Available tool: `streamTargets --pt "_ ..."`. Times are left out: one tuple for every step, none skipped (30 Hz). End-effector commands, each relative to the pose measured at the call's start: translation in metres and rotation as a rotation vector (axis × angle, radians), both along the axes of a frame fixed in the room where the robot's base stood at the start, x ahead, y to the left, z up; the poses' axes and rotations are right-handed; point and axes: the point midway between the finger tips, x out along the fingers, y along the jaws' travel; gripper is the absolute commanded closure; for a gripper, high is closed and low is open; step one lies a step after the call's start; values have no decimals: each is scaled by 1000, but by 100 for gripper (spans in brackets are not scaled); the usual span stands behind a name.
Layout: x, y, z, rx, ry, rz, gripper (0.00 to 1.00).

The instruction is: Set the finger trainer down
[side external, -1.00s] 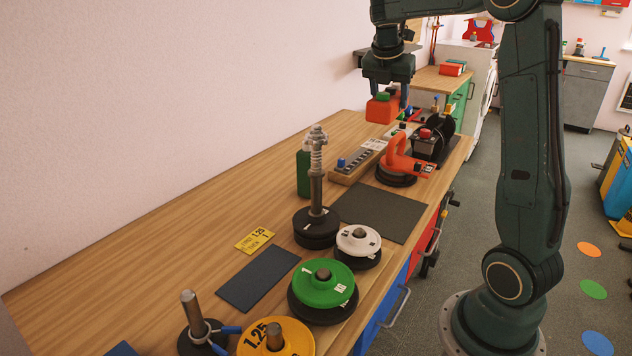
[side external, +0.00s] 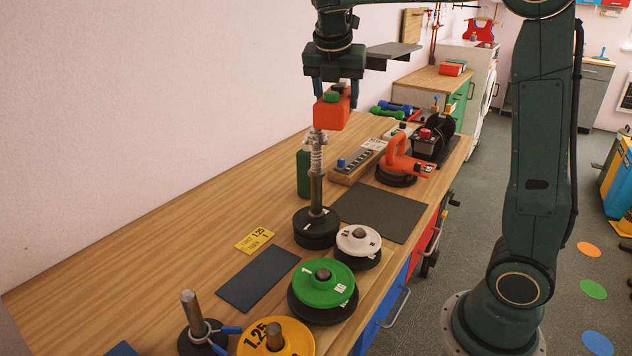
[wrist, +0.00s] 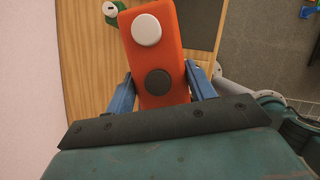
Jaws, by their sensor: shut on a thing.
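In the wrist view the block (wrist: 167,70) sits between the two blue fingers of my gripper (wrist: 160,88), with one white and one black round button facing the camera. In the side view the block appears just above the top of the spring post (side external: 316,185); I cannot tell the gap in depth. Its underside is hidden.
A dark grey mat (side external: 385,212) and a slate-blue mat (side external: 258,279) lie bare on the wooden bench (side external: 150,240). Weight plates stand near the front: white (side external: 358,238), green (side external: 310,288), yellow (side external: 290,340). An orange-handled suction lifter (side external: 400,160) stands behind the grey mat.

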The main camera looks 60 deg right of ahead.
Motion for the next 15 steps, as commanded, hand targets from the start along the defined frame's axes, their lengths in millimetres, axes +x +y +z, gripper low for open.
streamTargets --pt "1 14 3 0 -3 24 77" --pt "2 21 5 0 -3 36 77" --pt "1 29 6 1 -2 47 77" --pt "1 35 7 1 -2 57 77" --pt "1 41 9 1 -2 66 77" --pt "1 47 10 1 -2 77 77" --pt "1 53 11 1 -2 85 77" --pt "1 57 12 0 -3 93 77" --pt "0 63 14 0 -3 104 77" --pt "0 68 15 0 -3 110 77" --pt "-1 72 16 0 -3 117 77" --pt "-1 78 17 0 -3 127 77" --pt "-2 82 18 0 -3 133 77" --pt "-3 86 19 1 -2 141 77" --pt "2 89 13 0 3 121 77"
